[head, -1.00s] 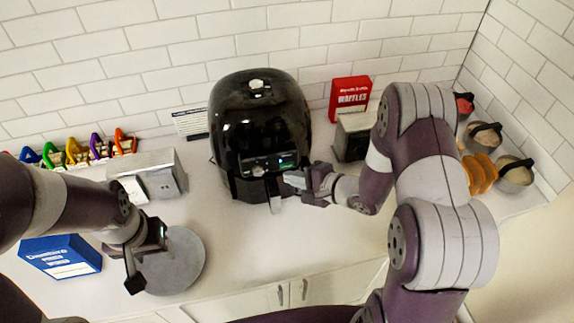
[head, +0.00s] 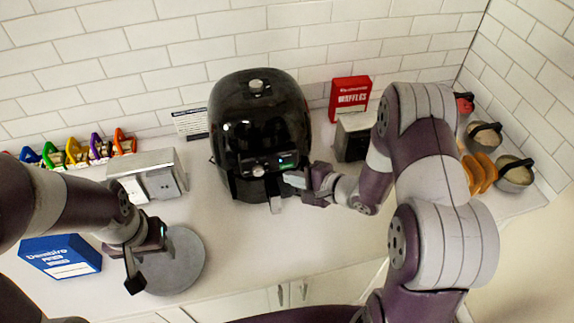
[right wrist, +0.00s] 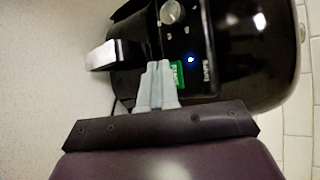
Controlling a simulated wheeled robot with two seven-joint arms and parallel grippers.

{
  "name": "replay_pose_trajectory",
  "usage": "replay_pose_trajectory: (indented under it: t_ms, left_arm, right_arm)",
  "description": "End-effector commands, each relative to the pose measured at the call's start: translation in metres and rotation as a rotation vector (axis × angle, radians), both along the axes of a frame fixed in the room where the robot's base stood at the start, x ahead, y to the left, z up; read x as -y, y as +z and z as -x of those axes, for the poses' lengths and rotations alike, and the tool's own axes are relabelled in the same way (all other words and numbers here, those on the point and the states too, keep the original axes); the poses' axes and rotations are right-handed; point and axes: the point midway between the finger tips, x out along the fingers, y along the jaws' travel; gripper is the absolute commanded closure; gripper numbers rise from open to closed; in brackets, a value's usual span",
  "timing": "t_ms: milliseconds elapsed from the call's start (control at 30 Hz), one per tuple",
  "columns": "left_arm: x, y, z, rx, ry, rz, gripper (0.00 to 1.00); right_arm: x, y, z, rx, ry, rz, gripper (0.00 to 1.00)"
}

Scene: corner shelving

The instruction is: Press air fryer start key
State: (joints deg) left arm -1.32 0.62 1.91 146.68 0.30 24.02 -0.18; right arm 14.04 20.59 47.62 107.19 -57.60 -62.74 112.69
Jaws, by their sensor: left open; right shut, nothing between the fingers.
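The black air fryer (head: 258,125) stands against the tiled wall, its front panel facing me. In the right wrist view its panel shows a silver knob (right wrist: 171,12), a lit blue dot (right wrist: 191,59) and a green key (right wrist: 177,75) with lettering. My right gripper (head: 291,180) is shut and empty at the panel's right side. In the right wrist view its fingertips (right wrist: 158,68) are beside the green key and partly cover it; I cannot tell whether they touch. My left gripper (head: 148,262) is open and empty over the counter at left.
The fryer's handle (head: 276,204) juts out below the panel. A silver toaster (head: 152,176), a blue box (head: 60,257) and a round grey plate (head: 182,265) are at left. A red waffle box (head: 349,98) and a metal appliance (head: 352,138) stand right of the fryer.

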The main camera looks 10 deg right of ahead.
Motion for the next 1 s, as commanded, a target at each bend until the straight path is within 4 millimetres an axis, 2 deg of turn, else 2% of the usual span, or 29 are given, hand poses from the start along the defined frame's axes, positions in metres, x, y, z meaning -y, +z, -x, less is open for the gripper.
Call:
replay_pose_trajectory:
  t_ms: [733,1000]
  left_arm:
    - [0.0000,0.0002,0.0000,0.000,0.000,0.000,0.44]
    - [0.0000,0.0069,0.0000,0.000,0.000,0.000,0.44]
  right_arm:
    - [0.0000,0.0002,-0.0001,0.000,0.000,0.000,1.00]
    - [-0.0003,0.0012,-0.0075,-0.001,0.000,0.001,1.00]
